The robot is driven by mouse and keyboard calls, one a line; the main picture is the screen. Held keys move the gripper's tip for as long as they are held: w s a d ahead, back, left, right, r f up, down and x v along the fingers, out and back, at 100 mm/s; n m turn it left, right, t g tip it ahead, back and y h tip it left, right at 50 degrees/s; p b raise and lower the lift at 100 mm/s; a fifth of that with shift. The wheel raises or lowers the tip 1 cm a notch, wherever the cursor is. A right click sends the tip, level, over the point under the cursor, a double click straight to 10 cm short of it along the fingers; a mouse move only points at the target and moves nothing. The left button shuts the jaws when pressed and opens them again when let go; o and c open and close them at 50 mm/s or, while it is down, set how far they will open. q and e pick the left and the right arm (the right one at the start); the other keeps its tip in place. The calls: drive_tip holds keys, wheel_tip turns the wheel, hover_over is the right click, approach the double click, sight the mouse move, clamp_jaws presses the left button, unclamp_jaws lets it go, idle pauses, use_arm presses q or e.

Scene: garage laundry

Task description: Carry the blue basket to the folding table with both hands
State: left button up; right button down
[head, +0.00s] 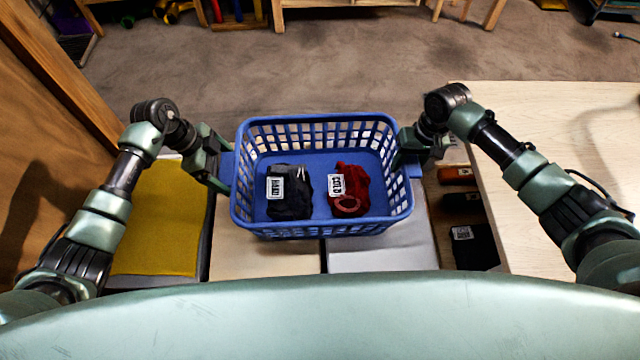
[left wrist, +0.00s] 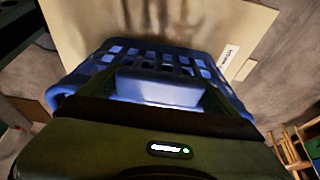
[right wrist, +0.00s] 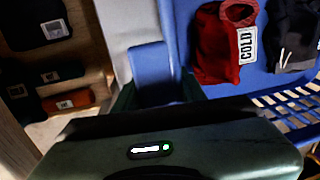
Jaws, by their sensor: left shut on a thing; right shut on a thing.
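The blue basket (head: 318,232) is in the middle of the head view, level as far as I can tell. Inside lie a dark bundle with a white label (head: 290,192) and a red bundle labelled COLD (head: 350,190). My left gripper (head: 222,172) is shut on the basket's left handle (left wrist: 160,90). My right gripper (head: 408,165) is shut on its right handle (right wrist: 152,75). A pale wooden tabletop (head: 560,120) stands at the right of the head view, apart from the basket. I cannot tell whether it is the folding table.
Labelled dark and orange items (head: 458,175) sit on a shelf beside the tabletop. Open floor (head: 340,65) lies beyond.

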sight(408, 158)
use_arm(q)
drive_tip(key=shift+r, duration=0.2)
use_arm(e)
drive_tip(key=shift+w+a+r, duration=0.1)
drive_tip(key=shift+r, duration=0.1)
